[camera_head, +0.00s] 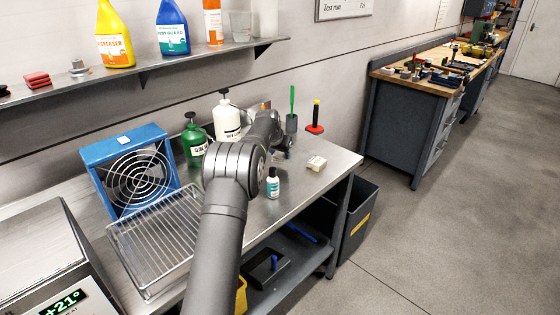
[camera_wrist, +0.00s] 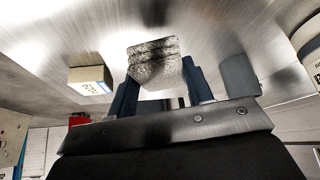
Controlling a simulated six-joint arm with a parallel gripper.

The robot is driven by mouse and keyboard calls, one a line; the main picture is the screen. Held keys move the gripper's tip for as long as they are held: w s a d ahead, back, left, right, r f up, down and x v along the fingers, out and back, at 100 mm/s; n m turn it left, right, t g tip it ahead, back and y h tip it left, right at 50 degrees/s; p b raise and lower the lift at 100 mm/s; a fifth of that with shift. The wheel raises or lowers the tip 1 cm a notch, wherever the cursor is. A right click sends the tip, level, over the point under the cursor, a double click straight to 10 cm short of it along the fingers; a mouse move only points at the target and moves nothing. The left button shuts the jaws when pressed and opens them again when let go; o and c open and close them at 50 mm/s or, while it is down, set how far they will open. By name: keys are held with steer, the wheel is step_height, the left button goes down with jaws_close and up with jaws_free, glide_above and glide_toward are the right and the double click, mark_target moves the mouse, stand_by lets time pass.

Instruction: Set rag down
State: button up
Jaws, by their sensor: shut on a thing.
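The rag (camera_wrist: 155,68) is a grey-white, rough-textured cloth with dark bands, folded into a small bundle. In the wrist view it sits between the two dark fingers of my gripper (camera_wrist: 160,82), which is shut on it. The steel bench top (camera_wrist: 215,25) fills the area around it; I cannot tell whether the rag touches the steel. In the head view my gripper (camera_head: 280,152) is over the back part of the bench, mostly hidden behind my arm, and the rag cannot be made out clearly there.
A small pale labelled block (camera_head: 316,163) lies right of my gripper. A small white bottle (camera_head: 272,183) stands in front. A green bottle (camera_head: 193,140), a white pump bottle (camera_head: 226,120), a blue fan (camera_head: 130,170) and a wire rack (camera_head: 160,240) are on the left. Bare steel lies near the front right.

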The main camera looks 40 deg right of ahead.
mark_target(278, 156)
steer(key=shift+f, duration=1.65)
steer(key=shift+f, duration=0.15)
steer(key=o, duration=0.9)
steer(key=shift+o, duration=0.2)
steer(key=shift+r, duration=0.25)
steer(key=v, duration=1.1)
steer(key=shift+a+r, duration=0.2)
steer(key=shift+r, duration=0.15)
steer(key=shift+s, duration=0.1)
